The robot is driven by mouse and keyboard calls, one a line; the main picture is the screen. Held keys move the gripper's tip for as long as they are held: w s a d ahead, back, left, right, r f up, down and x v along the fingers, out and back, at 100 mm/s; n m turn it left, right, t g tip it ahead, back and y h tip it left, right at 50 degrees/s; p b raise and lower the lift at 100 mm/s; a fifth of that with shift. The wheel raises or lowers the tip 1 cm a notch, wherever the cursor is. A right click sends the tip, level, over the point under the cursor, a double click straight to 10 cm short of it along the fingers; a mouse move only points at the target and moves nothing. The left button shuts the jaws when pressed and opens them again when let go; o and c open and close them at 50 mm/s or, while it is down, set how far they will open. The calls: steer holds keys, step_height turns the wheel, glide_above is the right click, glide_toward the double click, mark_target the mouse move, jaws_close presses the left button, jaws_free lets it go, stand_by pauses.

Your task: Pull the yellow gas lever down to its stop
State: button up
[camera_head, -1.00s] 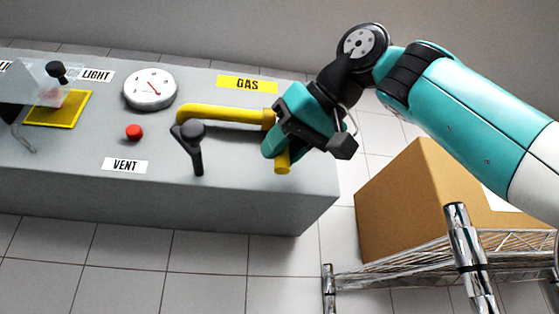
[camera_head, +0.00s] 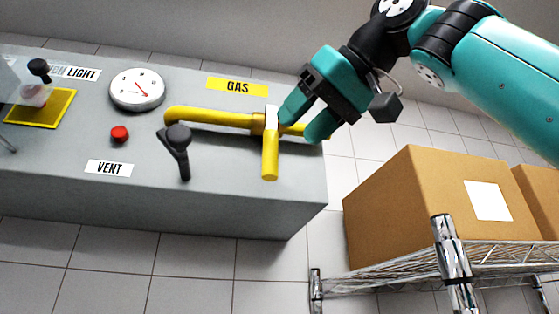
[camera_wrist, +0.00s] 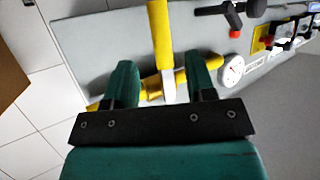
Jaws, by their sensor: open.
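The yellow gas lever (camera_head: 270,152) sits on the yellow pipe (camera_head: 215,117) below the GAS label. It has a pale metal upper part and a yellow grip that points toward the front edge of the grey bench. My gripper (camera_head: 302,124) is to the right of the lever, open and apart from the yellow grip. In the wrist view the lever (camera_wrist: 159,30) runs up between the two teal fingers of my gripper (camera_wrist: 165,82), and its pale metal part shows between them. Nothing is held.
A black vent handle (camera_head: 179,150), a red button (camera_head: 120,133) and a round gauge (camera_head: 137,89) are left of the lever on the grey bench (camera_head: 200,202). A cardboard box (camera_head: 420,205) on a wire shelf stands at the right. Tiled floor lies between.

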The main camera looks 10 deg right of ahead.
steer(key=p+v, duration=0.2)
steer(key=v, duration=0.8)
steer(key=shift+s+f, duration=0.1)
